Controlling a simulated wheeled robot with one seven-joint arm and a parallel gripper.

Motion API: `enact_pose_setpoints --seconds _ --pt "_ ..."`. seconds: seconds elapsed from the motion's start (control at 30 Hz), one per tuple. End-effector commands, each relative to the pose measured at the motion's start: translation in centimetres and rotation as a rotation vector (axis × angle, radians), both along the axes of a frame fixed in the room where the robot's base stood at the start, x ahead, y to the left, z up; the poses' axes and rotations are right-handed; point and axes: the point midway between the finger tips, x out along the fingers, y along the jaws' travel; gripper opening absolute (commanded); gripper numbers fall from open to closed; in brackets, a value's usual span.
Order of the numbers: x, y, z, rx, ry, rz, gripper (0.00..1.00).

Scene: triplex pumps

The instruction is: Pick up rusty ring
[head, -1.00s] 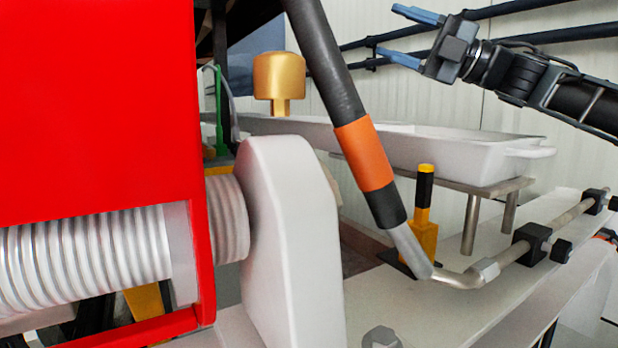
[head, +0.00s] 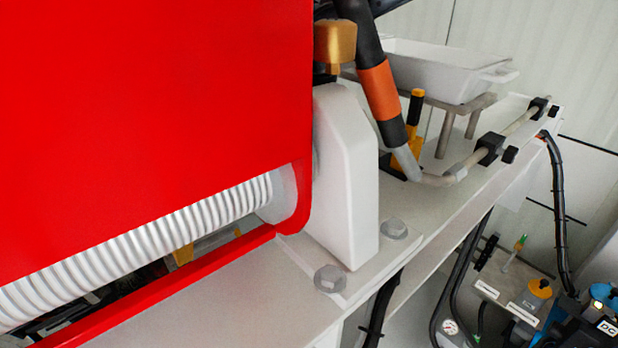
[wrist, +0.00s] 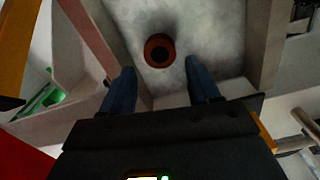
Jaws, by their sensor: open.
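In the wrist view, the rusty ring (wrist: 159,50) is a small reddish-brown ring with a dark hole. It lies on the pale, stained floor of a tray (wrist: 262,45). My gripper (wrist: 162,80) is open, with its two blue fingers apart and nothing between the tips. The ring appears just beyond the fingertips, roughly centred between them. In the head view, the white tray (head: 425,75) stands on a metal stand at the upper right, and its inside is hidden. The ring and my gripper are not in the head view.
A large red guard (head: 150,110) fills the left of the head view. A black hose with an orange band (head: 378,90) and a gold cap (head: 335,45) stand near the tray. The tray's walls rise around the ring. Green parts (wrist: 42,100) lie outside the tray.

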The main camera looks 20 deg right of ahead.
Motion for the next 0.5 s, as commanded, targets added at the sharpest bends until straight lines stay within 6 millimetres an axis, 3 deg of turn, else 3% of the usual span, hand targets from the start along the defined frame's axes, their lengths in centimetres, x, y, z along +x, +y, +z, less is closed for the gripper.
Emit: enact_pose_setpoints --seconds 0.5 --pt "-0.1 0.1 -5.3 0.003 -0.002 0.001 0.61"
